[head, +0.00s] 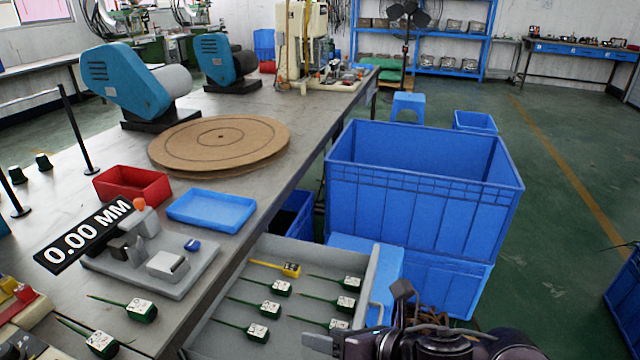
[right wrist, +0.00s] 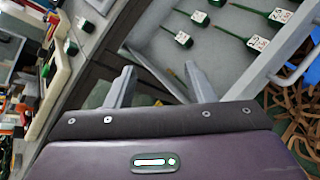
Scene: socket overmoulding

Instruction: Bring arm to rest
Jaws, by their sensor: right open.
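My right gripper (head: 322,343) is at the bottom of the head view, at the near edge of a grey drawer (head: 222,338). In the right wrist view its two fingers (right wrist: 162,82) stand apart with nothing between them. The drawer also shows in the right wrist view (right wrist: 150,42). It holds several green plugs with white labels, such as this one (head: 347,283), and a yellow one (head: 290,269). The plugs lie apart from the fingers. My left gripper is out of view.
A grey bench (head: 330,99) holds a measuring device (head: 138,252), a red tray (head: 132,187), a blue tray (head: 211,210) and a round brown board (head: 219,142). Two green plugs (head: 141,309) lie on the bench's near end. Blue crates (head: 420,215) stand right of the drawer.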

